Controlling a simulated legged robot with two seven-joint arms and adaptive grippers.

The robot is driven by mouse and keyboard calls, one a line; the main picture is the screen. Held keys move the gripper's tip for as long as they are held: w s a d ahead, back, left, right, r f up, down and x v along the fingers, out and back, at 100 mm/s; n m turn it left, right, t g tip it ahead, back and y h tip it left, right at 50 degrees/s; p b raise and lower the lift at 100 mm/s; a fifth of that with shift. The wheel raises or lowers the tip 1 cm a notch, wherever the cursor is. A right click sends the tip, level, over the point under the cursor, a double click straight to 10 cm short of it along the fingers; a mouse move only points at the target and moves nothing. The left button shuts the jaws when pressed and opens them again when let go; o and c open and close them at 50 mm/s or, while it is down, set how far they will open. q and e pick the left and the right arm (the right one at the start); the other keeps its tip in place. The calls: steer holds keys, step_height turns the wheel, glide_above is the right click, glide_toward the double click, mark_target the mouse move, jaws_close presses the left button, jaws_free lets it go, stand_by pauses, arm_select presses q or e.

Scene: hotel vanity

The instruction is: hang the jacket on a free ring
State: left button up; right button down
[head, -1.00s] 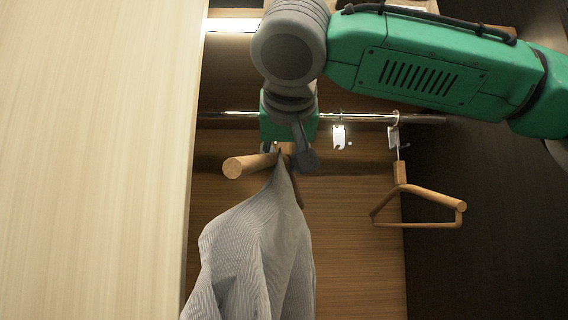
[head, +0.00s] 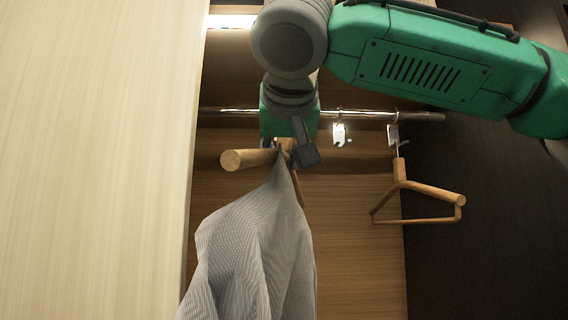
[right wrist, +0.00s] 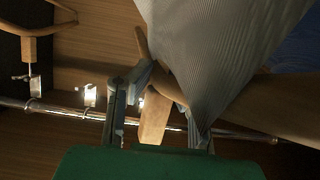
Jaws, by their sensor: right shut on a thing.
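The grey striped jacket (head: 258,250) hangs from a wooden hanger (head: 245,160) in the head view. It also fills the upper middle of the right wrist view (right wrist: 215,50). My right gripper (head: 291,153) is shut on the hanger's wooden neck, in front of the chrome rail. In the right wrist view, the wooden neck (right wrist: 154,118) shows between the gripper's fingers (right wrist: 160,112). A ring with a white metal holder (head: 339,133) hangs empty on the rail, right of my gripper. Whether another ring sits behind my gripper is hidden. My left gripper is not in view.
The chrome rail (head: 380,116) crosses the wardrobe. An empty wooden hanger (head: 418,188) hangs at its right from another ring holder (head: 393,136). A pale wooden panel (head: 95,160) closes off the left side. A dark wall (head: 490,220) is at right.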

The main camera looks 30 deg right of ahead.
steer(key=shift+s+a+b, duration=0.4)
steer(key=shift+s+a, duration=0.15)
steer(key=shift+s, duration=0.3)
steer(key=shift+s+a+b, duration=0.4)
steer(key=shift+s+a, duration=0.1)
steer(key=shift+s, duration=0.4)
steer(key=shift+s+a+b, duration=0.4)
steer(key=shift+s+a, duration=0.15)
steer(key=shift+s, duration=0.3)
